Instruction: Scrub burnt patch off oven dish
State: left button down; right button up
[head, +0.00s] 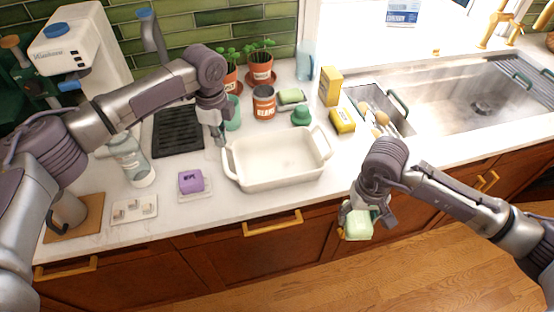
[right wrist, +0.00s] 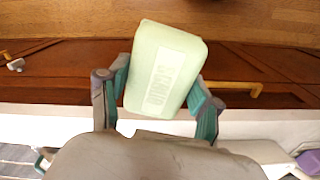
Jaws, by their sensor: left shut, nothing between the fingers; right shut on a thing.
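The white oven dish (head: 258,178) stands on the counter near its front edge, with a looped handle at each end. Its inside looks pale, and I make out no clear dark patch. My left gripper (head: 220,141) is shut and empty, pointing down at the dish's left rear corner; I cannot tell whether it touches. My right gripper (head: 358,216) is shut on a pale green sponge-like block (head: 358,226). It holds the block in front of the counter, to the right of the dish and above the floor. The right wrist view shows the block (right wrist: 165,68) between both fingers.
Behind the dish stand a beans can (head: 264,103), a green scrubber (head: 301,116), and yellow boxes (head: 331,86). A purple block (head: 191,180) and a bottle (head: 133,160) stand left. The sink (head: 470,100) lies right. Counter right of the dish is partly clear.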

pick_arm(q)
jog(key=shift+f, duration=0.2)
